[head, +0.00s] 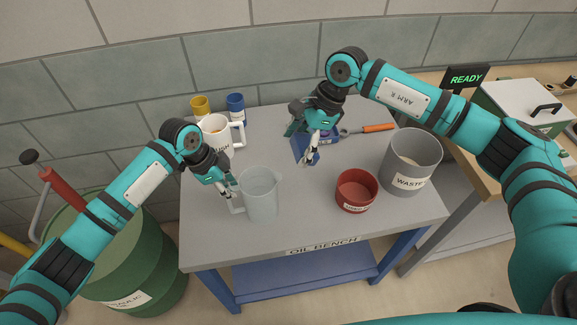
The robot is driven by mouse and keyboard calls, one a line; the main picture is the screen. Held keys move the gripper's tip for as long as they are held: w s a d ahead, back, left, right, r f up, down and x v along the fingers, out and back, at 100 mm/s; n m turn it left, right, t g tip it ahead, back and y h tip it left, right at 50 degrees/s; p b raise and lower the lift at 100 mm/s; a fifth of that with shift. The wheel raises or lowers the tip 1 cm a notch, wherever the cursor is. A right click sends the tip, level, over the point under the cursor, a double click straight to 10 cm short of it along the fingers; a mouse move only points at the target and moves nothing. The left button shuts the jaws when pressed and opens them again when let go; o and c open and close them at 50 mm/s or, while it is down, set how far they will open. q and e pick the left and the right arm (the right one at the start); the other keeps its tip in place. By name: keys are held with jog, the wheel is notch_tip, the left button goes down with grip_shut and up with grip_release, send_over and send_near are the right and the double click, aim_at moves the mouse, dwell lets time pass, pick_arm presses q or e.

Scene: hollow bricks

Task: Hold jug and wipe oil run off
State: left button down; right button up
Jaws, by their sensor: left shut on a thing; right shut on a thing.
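A clear, pale jug (262,200) stands upright on the grey bench, left of centre. Its handle (236,208) is on its left side. My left gripper (231,196) is shut on that handle. My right gripper (311,158) is shut on a blue cloth (315,156) near the middle back of the bench, apart from the jug and to its right. The fingers and wrist hide part of the cloth. Any oil on the jug is too small to tell.
The front middle (305,222) is clear.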

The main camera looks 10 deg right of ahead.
pick_arm(q)
jog(key=c, duration=1.3)
grip_release()
jog(key=shift+o, duration=0.2)
jog(key=v, duration=1.2)
jog(key=shift+f, duration=0.1)
